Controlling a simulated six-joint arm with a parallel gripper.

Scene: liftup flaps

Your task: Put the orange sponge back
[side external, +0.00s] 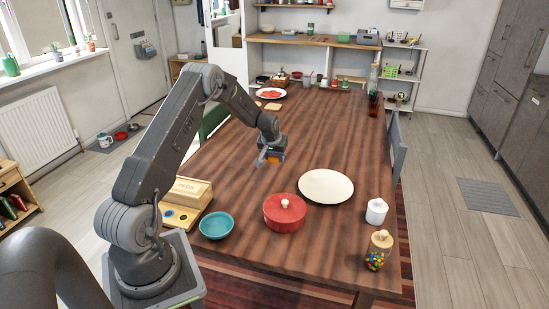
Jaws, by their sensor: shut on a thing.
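My gripper (268,160) is above the middle of the wooden table (330,130), left of and beyond the white plate. It is shut on a small orange thing, which looks like the orange sponge (275,160). The gripper hides most of it. A red round container (285,214) with a lid and pale knob stands on the table nearer the camera. A light wooden box (189,191) with lettering on its sloped top stands at the table's left edge.
A teal bowl (216,225) stands left of the red container. A white plate (326,187) lies right of it. A white jar (376,211) and a candy jar (378,250) stand at the right. A plate with red food (271,93) is farther back. The table's middle back is largely clear.

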